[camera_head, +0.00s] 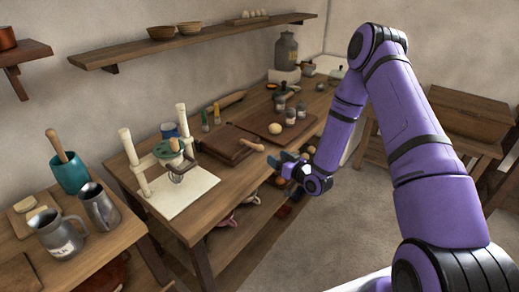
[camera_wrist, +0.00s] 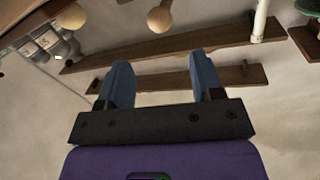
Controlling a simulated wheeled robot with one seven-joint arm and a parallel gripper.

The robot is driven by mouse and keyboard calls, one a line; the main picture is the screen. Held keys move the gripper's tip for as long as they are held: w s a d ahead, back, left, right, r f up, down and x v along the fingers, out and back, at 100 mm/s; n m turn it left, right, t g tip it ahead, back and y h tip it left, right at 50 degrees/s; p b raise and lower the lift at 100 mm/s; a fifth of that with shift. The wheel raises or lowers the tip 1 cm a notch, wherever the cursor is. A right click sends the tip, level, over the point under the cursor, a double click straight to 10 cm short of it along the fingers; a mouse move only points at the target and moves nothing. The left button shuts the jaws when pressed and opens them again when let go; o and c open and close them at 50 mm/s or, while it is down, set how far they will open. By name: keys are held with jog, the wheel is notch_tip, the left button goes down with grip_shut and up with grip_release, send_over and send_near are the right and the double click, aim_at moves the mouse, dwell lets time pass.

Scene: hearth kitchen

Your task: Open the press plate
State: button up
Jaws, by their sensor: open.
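What looks like the press is a dark brown flat wooden block (camera_head: 226,146) on the workbench, in the head view. Its top plate seems to lie flat and down. A light wooden handle (camera_head: 251,144) sticks out from its front right toward my gripper (camera_head: 281,160). My gripper is at the bench's front edge, just right of and below the handle, apart from it. In the wrist view the blue-grey fingers (camera_wrist: 160,62) are spread with nothing between them. A rounded wooden knob (camera_wrist: 160,19), probably the handle's end, shows beyond the fingers.
A dough-coloured ball (camera_head: 275,128) and small jars (camera_head: 290,117) sit on a board (camera_head: 262,122) right of the press. A white-posted stand (camera_head: 175,192) is to the left. Several items fill the lower shelf. The floor (camera_head: 300,235) in front is clear.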

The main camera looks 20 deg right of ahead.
aim_at(259, 148)
jog(key=x, duration=1)
jog(key=shift+w+a+f, duration=0.1)
jog(key=shift+a+f, duration=0.05)
jog(key=shift+f, duration=0.2)
grip_shut()
